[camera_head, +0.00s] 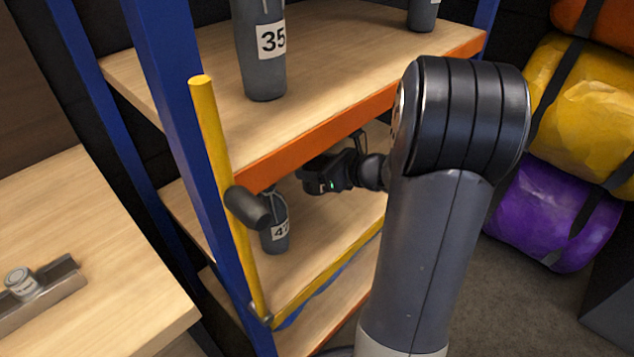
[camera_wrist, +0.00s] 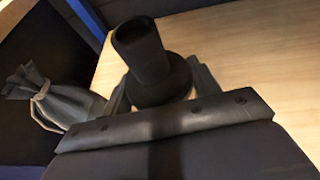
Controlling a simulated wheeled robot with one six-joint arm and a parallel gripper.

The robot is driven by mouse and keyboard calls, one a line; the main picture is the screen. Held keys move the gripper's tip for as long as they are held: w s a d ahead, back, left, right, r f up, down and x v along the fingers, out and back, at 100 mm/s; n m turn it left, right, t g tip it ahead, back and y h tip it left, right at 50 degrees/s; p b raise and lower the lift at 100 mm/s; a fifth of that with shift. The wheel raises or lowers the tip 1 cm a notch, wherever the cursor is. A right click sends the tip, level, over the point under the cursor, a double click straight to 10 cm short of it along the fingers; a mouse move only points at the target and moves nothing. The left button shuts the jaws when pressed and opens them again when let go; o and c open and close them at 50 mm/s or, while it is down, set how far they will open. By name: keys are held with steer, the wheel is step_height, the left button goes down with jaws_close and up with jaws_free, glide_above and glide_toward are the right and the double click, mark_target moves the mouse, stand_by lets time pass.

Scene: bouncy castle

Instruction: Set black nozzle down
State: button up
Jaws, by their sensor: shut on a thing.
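The black nozzle (camera_wrist: 150,60) is a stepped dark tube, narrower at its open end and wider at its collar. In the wrist view it sits between the two fingers of my gripper (camera_wrist: 160,90), which is shut on it. In the head view my gripper (camera_head: 322,177) is inside the shelf rack, under the orange-edged upper shelf and over the lower wooden shelf (camera_head: 335,215). The nozzle cannot be told apart from the dark gripper there. Whether it touches the shelf is hidden.
A grey tied bag (camera_head: 275,232) stands on the lower shelf left of my gripper; the wrist view shows it close by (camera_wrist: 70,104). A yellow rail (camera_head: 215,125) with a dark cylinder (camera_head: 248,208) borders the rack's front. Bare wood lies right of the bag.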

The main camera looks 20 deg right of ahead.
step_height(320, 180, down, 10)
steer(key=b, duration=0.3)
steer(key=shift+r+b, duration=0.2)
steer(key=shift+b, duration=0.15)
steer(key=shift+f, duration=0.1)
steer(key=o, duration=1.1)
steer(key=shift+p+v, duration=1.8)
steer(key=shift+v, duration=4.25)
